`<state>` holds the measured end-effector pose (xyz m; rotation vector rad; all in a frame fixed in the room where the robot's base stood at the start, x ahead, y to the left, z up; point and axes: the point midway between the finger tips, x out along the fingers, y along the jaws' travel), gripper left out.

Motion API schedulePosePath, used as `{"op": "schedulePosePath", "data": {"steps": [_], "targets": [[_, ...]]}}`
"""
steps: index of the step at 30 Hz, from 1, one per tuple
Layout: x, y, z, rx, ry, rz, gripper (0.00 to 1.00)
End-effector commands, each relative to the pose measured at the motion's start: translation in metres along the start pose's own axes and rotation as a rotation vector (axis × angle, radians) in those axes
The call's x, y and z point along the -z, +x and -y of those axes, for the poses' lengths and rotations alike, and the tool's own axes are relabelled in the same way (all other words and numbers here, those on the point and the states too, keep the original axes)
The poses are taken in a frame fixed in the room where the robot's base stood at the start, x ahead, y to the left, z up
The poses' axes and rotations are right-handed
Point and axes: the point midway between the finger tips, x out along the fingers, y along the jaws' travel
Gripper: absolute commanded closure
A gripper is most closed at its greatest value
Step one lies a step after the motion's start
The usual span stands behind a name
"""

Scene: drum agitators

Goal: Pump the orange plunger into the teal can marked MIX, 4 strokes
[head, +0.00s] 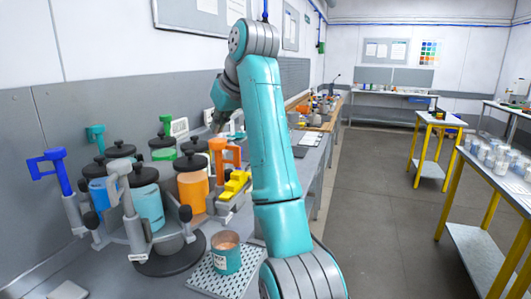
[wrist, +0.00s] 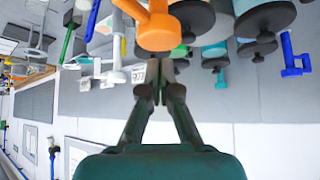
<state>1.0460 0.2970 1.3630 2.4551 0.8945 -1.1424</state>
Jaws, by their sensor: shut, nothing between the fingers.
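The orange plunger (head: 228,152) stands upright with its handle raised, among the paint canisters on the bench. Its orange top (wrist: 156,27) fills the upper middle of the wrist view, close to my fingertips. The teal can (head: 226,259) with a pale label stands at the bench's front, its open top showing a copper-brown inside. I cannot read the label surely. My gripper (wrist: 153,78) is shut and empty, apart from the plunger as far as I can tell. In the head view my gripper (head: 217,123) is small and partly hidden, above and behind the plunger's handle.
The can stands on a perforated tray (head: 207,286). A rotating rack holds black-lidded canisters, including an orange one (head: 192,188) and a light-blue one (head: 148,206). A blue plunger (head: 58,172) is at left, and yellow blocks (head: 235,184) sit beside the rack.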

Motion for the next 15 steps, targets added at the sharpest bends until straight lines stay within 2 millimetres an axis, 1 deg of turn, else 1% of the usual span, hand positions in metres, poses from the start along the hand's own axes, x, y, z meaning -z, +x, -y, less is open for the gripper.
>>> {"op": "schedulePosePath", "data": {"steps": [7,15], "targets": [[-0.0011,0.0013,0.0,0.0,0.0,0.0,1.0],[-0.0071,0.0086,0.0,0.0,0.0,0.0,1.0]]}}
